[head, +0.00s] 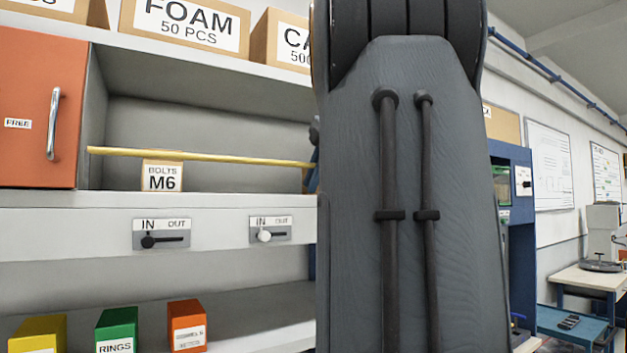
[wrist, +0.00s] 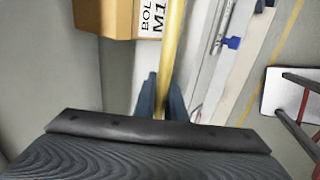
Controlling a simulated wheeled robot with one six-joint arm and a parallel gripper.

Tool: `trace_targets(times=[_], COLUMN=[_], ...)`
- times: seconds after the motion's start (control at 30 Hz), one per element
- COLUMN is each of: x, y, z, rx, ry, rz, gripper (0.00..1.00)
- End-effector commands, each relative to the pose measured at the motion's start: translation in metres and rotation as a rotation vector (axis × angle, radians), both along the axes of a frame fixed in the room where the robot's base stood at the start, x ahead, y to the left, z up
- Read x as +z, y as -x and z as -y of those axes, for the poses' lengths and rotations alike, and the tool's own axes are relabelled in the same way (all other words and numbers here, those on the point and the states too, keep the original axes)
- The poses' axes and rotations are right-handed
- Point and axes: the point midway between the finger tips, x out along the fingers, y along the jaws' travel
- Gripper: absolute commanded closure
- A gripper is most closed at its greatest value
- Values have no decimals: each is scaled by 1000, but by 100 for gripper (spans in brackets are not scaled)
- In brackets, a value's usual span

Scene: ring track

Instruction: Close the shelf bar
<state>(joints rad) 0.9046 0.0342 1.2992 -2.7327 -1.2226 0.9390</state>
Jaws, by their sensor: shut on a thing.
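The yellow shelf bar (head: 200,157) runs across the front of the shelf opening, from beside the orange cabinet to where my arm covers it. The bar (wrist: 172,50) also passes between the blue fingers of my gripper (wrist: 162,98) in the wrist view. My gripper is shut on the bar. Two sliders marked IN and OUT sit on the shelf front below the bar. The black knob (head: 148,241) and the white knob (head: 264,236) both stand toward the IN side.
A box marked BOLTS M6 (head: 162,178) stands behind the bar. Another bolts box (wrist: 108,18) is close to the gripper in the wrist view. The orange cabinet (head: 40,105) is shut at left. Yellow, green and orange bins stand on the lower shelf. A workbench (head: 585,278) is at far right.

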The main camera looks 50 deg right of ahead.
Motion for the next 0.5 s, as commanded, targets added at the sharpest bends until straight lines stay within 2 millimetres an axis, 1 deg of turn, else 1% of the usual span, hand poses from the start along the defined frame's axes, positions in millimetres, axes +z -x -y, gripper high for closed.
trace_targets(times=[0.33,0.37,0.4,0.47,0.5], x=[1,1,1,1,0], y=[-5,-5,-5,-6,-5], z=[-4,-4,-4,-5,-5], rx=[10,10,12,12,12], ry=[5,5,5,4,4], rz=[0,0,0,-1,-1], gripper=[100,86,79,71,71])
